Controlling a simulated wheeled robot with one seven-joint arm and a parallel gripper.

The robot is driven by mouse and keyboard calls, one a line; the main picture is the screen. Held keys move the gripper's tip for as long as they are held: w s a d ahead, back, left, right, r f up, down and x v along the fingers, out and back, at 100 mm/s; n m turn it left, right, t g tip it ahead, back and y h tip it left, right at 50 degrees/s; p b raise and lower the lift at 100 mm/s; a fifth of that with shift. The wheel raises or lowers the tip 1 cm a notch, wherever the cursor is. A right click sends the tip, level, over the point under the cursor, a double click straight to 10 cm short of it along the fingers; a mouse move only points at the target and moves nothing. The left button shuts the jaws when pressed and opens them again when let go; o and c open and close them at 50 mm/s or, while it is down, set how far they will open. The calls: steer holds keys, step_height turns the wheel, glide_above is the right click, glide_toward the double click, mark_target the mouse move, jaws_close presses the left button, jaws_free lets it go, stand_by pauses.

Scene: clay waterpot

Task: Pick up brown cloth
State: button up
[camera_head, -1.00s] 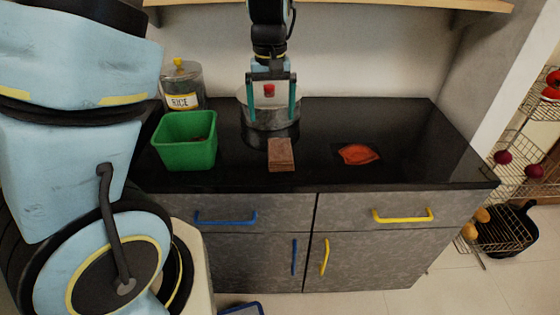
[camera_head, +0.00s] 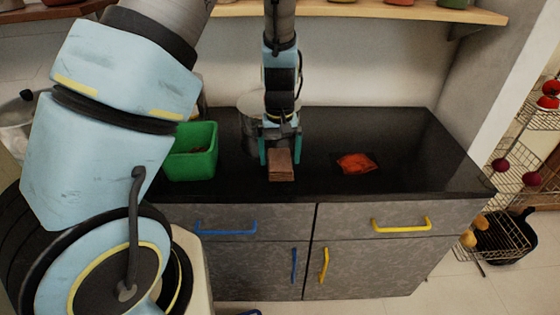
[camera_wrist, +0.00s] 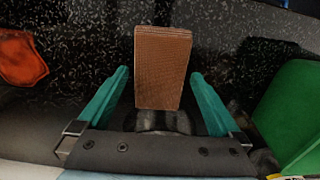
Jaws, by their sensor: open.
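The brown cloth (camera_head: 280,165) is a folded, block-like stack lying on the black counter. In the wrist view the brown cloth (camera_wrist: 162,68) is upright in the picture, its lower part in line with the gap between the fingers. My gripper (camera_head: 280,150) is just above and behind the cloth, pointing down. In the wrist view my gripper's (camera_wrist: 160,85) teal fingers are spread wide, one on each side of the cloth, with dark gaps between. I cannot tell whether the fingertips are down at counter height.
A green bin (camera_head: 195,152) stands left of the cloth; in the wrist view the green bin (camera_wrist: 292,112) is close by on the right. A metal pot (camera_head: 250,120) stands behind my gripper. An orange-red cloth (camera_head: 357,163) lies to the right. The counter between the two cloths is clear.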

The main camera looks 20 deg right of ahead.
steer(key=shift+f, duration=0.3)
steer(key=shift+c, duration=0.4)
steer(key=c, duration=1.1)
